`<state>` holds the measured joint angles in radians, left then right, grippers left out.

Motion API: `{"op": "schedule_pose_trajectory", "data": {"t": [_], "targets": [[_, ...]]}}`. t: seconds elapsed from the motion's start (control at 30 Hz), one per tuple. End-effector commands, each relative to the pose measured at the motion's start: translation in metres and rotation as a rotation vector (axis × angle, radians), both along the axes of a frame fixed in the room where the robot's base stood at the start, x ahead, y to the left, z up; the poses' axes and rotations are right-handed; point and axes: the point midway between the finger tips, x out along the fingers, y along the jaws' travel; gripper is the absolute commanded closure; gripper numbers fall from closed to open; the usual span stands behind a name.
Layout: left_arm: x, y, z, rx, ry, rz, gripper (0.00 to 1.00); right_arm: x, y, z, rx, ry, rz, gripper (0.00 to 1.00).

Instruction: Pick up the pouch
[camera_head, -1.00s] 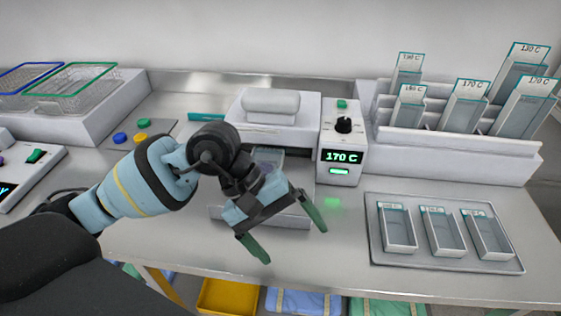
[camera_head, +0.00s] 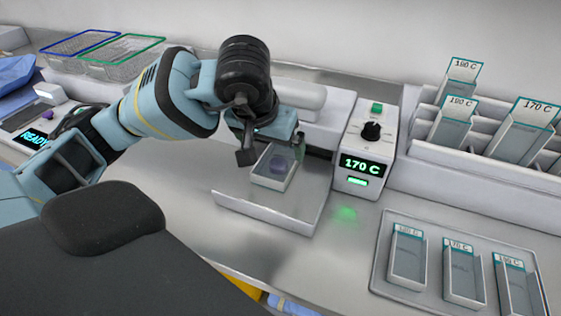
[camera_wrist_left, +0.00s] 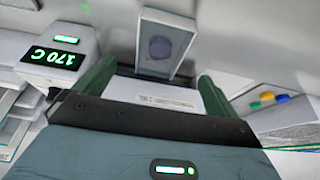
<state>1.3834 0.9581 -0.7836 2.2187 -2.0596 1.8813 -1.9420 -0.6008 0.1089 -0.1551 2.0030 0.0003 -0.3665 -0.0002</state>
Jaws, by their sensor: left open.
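The pouch (camera_head: 272,181) looks like a shallow, pale-edged clear packet with a round purple item in it. It lies on the metal shelf in front of the white sealing machine. It also shows at the top of the left wrist view (camera_wrist_left: 163,45). My left gripper (camera_head: 272,151) is open above the pouch, with its dark green fingers apart. In the left wrist view the fingers (camera_wrist_left: 156,85) point toward the pouch's near end, with nothing between them but the pale surface beyond. The gripper partly hides the pouch's far end in the head view. My right gripper is not in view.
The control box (camera_head: 366,150) reading 170 C stands right of the shelf (camera_head: 262,212). A metal tray (camera_head: 383,268) with several labelled pouches lies at the front right. A white rack (camera_head: 455,170) stands behind it. Wire baskets (camera_head: 120,55) are at the back left.

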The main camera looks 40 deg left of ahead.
Motion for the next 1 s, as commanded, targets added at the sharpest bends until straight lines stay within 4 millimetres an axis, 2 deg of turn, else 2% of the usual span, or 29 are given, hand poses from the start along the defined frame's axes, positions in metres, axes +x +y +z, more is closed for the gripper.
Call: {"op": "schedule_pose_trajectory", "data": {"t": [0.13,0.37,0.7,1.0], "targets": [[0.006,0.001,-0.016,0.000,0.005,0.000,0.04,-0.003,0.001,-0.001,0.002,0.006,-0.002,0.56],[0.009,0.002,-0.022,-0.001,0.004,0.001,0.04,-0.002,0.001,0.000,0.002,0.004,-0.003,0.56],[0.028,0.008,-0.060,-0.002,0.005,0.001,0.04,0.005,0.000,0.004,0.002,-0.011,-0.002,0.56],[0.030,0.008,-0.064,-0.001,0.001,0.000,0.04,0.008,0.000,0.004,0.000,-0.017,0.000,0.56]]}}
